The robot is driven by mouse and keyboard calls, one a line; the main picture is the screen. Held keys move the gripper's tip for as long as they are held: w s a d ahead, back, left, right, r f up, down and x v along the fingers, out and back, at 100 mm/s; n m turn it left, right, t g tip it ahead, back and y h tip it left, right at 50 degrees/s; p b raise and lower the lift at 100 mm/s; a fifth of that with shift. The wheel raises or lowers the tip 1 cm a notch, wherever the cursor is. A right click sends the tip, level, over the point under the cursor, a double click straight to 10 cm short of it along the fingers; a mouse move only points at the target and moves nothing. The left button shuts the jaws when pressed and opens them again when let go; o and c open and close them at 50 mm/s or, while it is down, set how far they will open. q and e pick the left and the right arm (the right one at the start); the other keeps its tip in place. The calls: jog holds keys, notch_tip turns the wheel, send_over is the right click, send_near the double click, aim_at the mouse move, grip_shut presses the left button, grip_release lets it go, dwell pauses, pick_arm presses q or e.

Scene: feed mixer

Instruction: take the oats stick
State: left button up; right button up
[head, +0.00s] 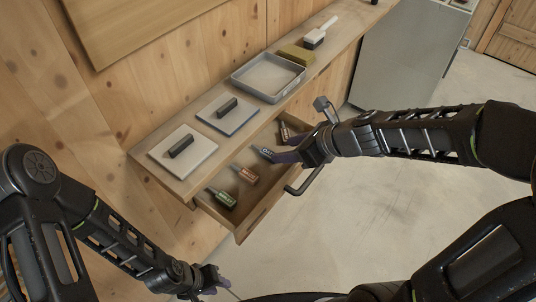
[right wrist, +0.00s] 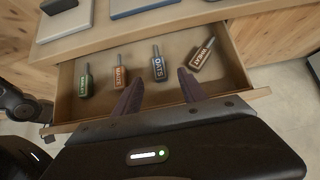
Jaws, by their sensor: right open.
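The oats stick (right wrist: 159,68) is a dark blue block with an OATS label and a thin handle. It lies in the open drawer (right wrist: 66,105), and it also shows in the head view (head: 265,153), partly covered by my right gripper. My right gripper (right wrist: 158,84) is open and empty, its two fingers on either side of the line to the oats stick and short of it in the wrist view. In the head view my right gripper (head: 286,151) is over the drawer. My left gripper (head: 213,278) is low at the bottom, away from the drawer; its fingers are too small to read.
The drawer also holds a green stick (right wrist: 86,82), an orange-brown stick (right wrist: 120,76) and a dark brown stick (right wrist: 201,56). Above it, the shelf bears two boards with black handles (head: 182,146), a grey tray (head: 268,77) and a brush (head: 318,35). Open floor lies right.

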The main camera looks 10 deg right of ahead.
aim_at(268, 152)
jog(key=shift+x, duration=0.85)
jog(key=b+x, duration=0.2)
jog(key=x, duration=0.3)
jog(key=shift+w+a+b, duration=0.1)
jog(key=shift+b, duration=0.2)
jog(key=shift+r, duration=0.1)
grip_shut()
